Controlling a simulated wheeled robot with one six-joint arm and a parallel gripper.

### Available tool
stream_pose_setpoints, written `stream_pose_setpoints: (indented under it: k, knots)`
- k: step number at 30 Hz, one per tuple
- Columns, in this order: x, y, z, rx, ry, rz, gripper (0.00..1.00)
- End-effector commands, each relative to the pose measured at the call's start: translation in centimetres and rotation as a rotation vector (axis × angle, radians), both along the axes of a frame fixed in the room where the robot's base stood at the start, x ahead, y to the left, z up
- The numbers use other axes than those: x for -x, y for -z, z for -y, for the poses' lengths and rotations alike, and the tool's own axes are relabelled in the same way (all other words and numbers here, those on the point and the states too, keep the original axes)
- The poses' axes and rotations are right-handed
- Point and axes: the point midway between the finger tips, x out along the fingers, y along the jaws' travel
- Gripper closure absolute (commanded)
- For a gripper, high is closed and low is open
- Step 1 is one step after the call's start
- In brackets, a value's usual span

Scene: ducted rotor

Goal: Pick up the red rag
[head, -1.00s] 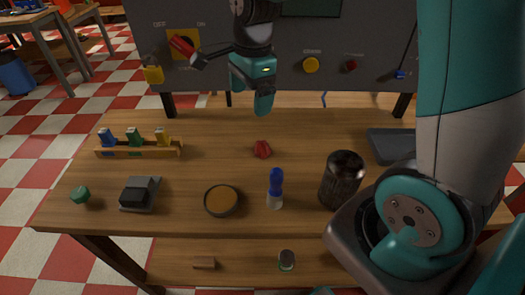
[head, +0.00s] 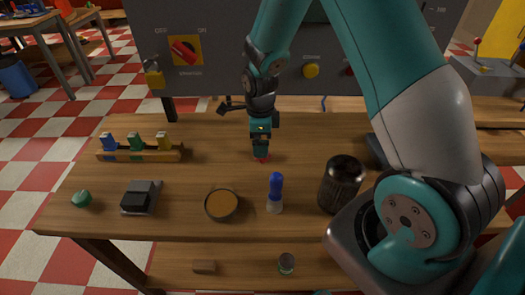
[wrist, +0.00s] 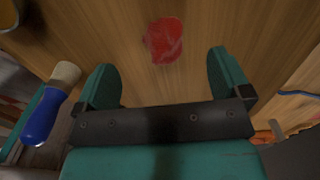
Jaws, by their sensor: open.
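The red rag (wrist: 164,40) lies crumpled on the bare wooden table. In the wrist view it lies beyond the fingertips, roughly centred between them and not touched by either. In the head view only a small red part of the rag (head: 262,159) shows below my gripper (head: 261,152), which hides the rest. In the wrist view my gripper (wrist: 166,75) has its two teal fingers spread wide with nothing between them. My gripper points down over the rag; the exact height above the table is hard to tell.
A blue-handled brush (head: 275,192) stands in front of the rag, with a dark cylinder (head: 342,184) to its right. A round dish (head: 221,205) and a rack of coloured pieces (head: 137,148) are to the left. A grey panel (head: 215,75) stands behind the table.

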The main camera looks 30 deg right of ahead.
Motion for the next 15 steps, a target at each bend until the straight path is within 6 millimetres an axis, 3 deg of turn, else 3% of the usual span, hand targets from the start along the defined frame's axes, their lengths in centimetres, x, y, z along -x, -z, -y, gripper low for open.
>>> stream_pose_setpoints:
  k: [15]
  knots:
    - [-0.1, 5.3, 0.6, 0.000, -0.001, 0.000, 0.04]
